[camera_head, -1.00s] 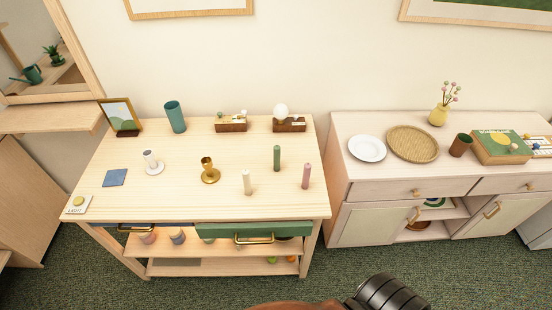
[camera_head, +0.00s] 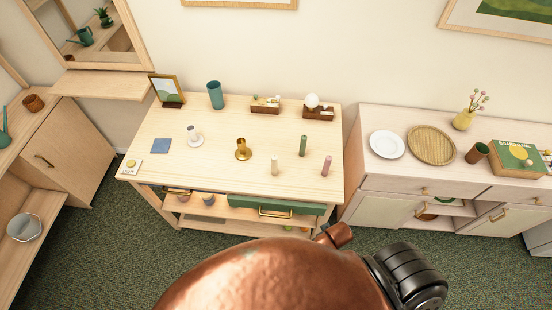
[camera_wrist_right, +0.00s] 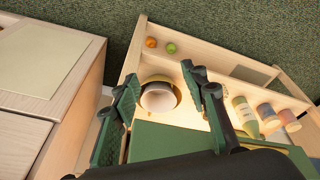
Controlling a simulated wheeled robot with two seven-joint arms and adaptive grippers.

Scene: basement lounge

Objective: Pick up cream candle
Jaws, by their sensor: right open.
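The cream candle (camera_head: 274,165) stands upright near the front of the light wooden table's top, in the head view. A green candle (camera_head: 303,146) and a pink candle (camera_head: 326,166) stand to its right, apart from it. A brass candle holder (camera_head: 242,150) and a white holder (camera_head: 194,136) are to its left. My right gripper (camera_wrist_right: 160,92) shows in the right wrist view with its dark green fingers apart and nothing held. Beyond them are the table's lower shelf and a bowl (camera_wrist_right: 158,98). The cream candle cannot be made out there. My left gripper is out of view.
A green drawer front (camera_head: 277,208) is under the table's front edge. A teal cup (camera_head: 215,95), a photo frame (camera_head: 167,90) and a globe lamp (camera_head: 312,100) stand along the back. A cabinet (camera_head: 392,184) is to the right. My copper arm part covers the bottom centre.

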